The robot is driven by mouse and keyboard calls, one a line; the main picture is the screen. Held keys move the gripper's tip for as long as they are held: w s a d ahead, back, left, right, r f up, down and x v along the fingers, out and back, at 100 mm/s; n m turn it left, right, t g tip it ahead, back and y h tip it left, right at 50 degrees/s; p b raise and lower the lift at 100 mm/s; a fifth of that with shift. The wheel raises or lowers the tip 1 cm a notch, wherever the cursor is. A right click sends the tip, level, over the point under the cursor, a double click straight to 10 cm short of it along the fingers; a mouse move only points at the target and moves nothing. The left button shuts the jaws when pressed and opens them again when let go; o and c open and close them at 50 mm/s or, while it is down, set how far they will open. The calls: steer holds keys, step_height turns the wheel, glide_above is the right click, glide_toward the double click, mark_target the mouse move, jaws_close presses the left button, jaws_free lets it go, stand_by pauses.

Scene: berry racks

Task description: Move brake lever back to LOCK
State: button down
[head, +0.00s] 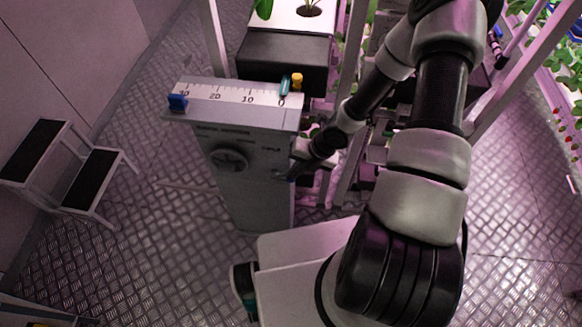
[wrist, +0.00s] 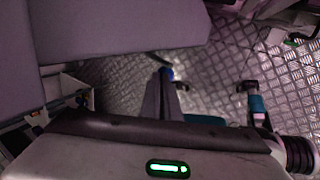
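I cannot pick out the brake lever for certain, and no LOCK mark is readable. In the wrist view, a narrow grey upright part with a small blue piece (wrist: 168,74) at its top stands near the middle; I cannot tell whether it is the lever. In the head view, my gripper (head: 292,170) is low at the right side of a grey cabinet (head: 245,185), small and partly in shadow. Its fingers are too unclear to show whether they are open or hold anything. I cannot tell whether it touches the cabinet.
Plant racks stand behind my arm. A step stool (head: 85,180) is at left; metal floor lies between.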

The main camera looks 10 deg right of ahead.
steer(key=shift+d+f+y, duration=0.1)
steer(key=shift+f+y, duration=0.05)
steer(key=shift+y, duration=0.15)
steer(key=shift+s+d+f+b, duration=0.25)
steer(key=shift+d+f+b, duration=0.2)
steer(key=shift+d+f, duration=0.35)
steer(key=shift+s+d+f+b, duration=0.25)
steer(key=shift+d+f+b, duration=0.2)
steer(key=shift+f, duration=0.5)
steer(key=shift+f, duration=0.1)
